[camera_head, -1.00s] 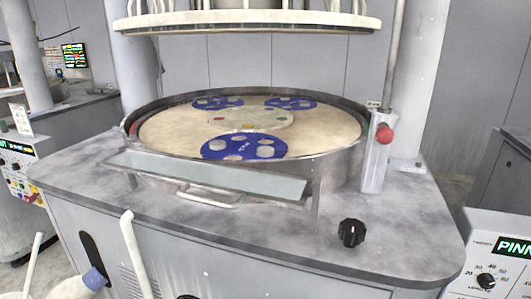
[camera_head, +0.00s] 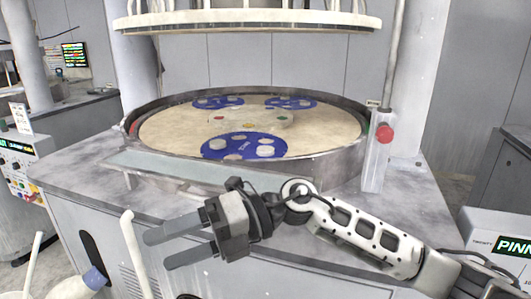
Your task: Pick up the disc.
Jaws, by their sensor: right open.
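The round polishing platen (camera_head: 345,130) has a beige surface inside a grey metal rim. Three blue carriers lie on it: a front one (camera_head: 212,152), a back left one (camera_head: 203,105) and a back right one (camera_head: 280,106). Pale grey discs sit in them; one disc (camera_head: 266,151) shows at the right of the front carrier. Which disc is meant cannot be told. My right gripper (camera_head: 156,251) is open and empty, fingers pointing left, in front of the machine and apart from the discs. My left gripper is not in view.
A white upper plate (camera_head: 250,22) hangs above the platen. A grey tray-like ledge (camera_head: 150,162) runs along the platen's front, partly hidden by my right arm. A post with a red button (camera_head: 384,134) stands at the right. A control panel (camera_head: 500,255) is at lower right.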

